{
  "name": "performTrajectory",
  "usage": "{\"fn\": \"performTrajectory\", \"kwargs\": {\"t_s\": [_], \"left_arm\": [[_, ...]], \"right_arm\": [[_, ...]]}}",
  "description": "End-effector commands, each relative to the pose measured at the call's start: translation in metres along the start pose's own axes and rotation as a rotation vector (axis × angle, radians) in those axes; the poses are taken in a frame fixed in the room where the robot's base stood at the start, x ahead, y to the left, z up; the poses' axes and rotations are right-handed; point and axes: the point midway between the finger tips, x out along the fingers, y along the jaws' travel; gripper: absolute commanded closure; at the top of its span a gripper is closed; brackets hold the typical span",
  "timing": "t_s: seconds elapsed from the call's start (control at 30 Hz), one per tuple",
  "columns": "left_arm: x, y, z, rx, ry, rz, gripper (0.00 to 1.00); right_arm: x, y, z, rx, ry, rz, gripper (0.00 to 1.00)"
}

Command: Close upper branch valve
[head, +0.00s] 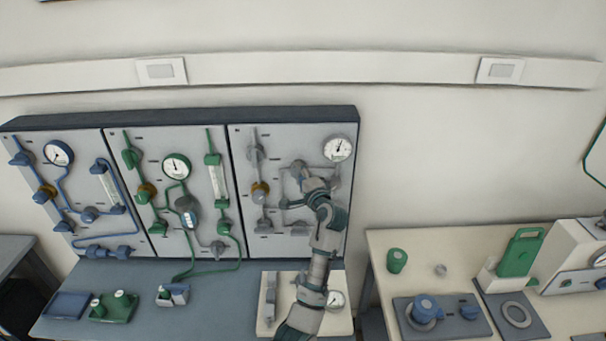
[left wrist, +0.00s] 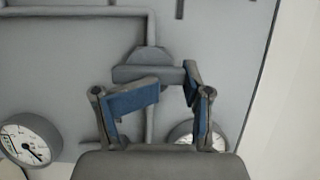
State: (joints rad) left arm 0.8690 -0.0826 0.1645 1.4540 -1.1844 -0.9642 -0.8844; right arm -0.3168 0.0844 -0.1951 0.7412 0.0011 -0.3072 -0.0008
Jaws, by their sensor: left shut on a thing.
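The grey upper branch valve (head: 298,166) is on the right-hand grey panel, at the upper part of the pipe loop. In the left wrist view its hub and bar handle (left wrist: 142,74) lie straight ahead, with the bar roughly level. My left gripper (head: 306,178) reaches up to this panel from below. Its blue-padded fingers (left wrist: 172,84) are shut on the bar near its right end. In the head view the gripper and wrist hide part of the pipes and any fitting behind them. My right gripper is not in view.
Green (head: 176,167) and blue (head: 59,153) circuits are to the left. Below is a bench (head: 215,308) with trays. A cream table (head: 385,240) with equipment stands right.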

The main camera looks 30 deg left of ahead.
Motion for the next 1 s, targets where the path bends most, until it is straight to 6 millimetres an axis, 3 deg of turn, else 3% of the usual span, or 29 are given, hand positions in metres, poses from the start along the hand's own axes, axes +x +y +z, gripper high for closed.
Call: {"fn": "performTrajectory", "kwargs": {"t_s": [0.03, 0.13, 0.17, 0.33, 0.63, 1.0], "left_arm": [[0.003, 0.019, 0.004, 0.009, -0.013, 0.036, 0.87], [0.003, 0.019, 0.004, 0.009, -0.013, 0.036, 0.87], [0.003, 0.019, 0.004, 0.009, -0.013, 0.037, 0.44], [0.002, 0.017, 0.004, 0.009, -0.014, 0.033, 0.04], [-0.012, 0.011, 0.001, 0.009, -0.011, 0.021, 0.04], [-0.092, 0.011, -0.001, 0.009, -0.007, 0.024, 0.04]], "right_arm": [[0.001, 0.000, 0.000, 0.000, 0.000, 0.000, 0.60], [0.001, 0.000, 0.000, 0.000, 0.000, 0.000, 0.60], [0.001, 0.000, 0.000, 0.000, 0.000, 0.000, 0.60], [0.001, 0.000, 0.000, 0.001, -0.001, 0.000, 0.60], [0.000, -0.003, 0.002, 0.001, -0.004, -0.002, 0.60], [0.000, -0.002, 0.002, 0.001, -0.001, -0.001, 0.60]]}}
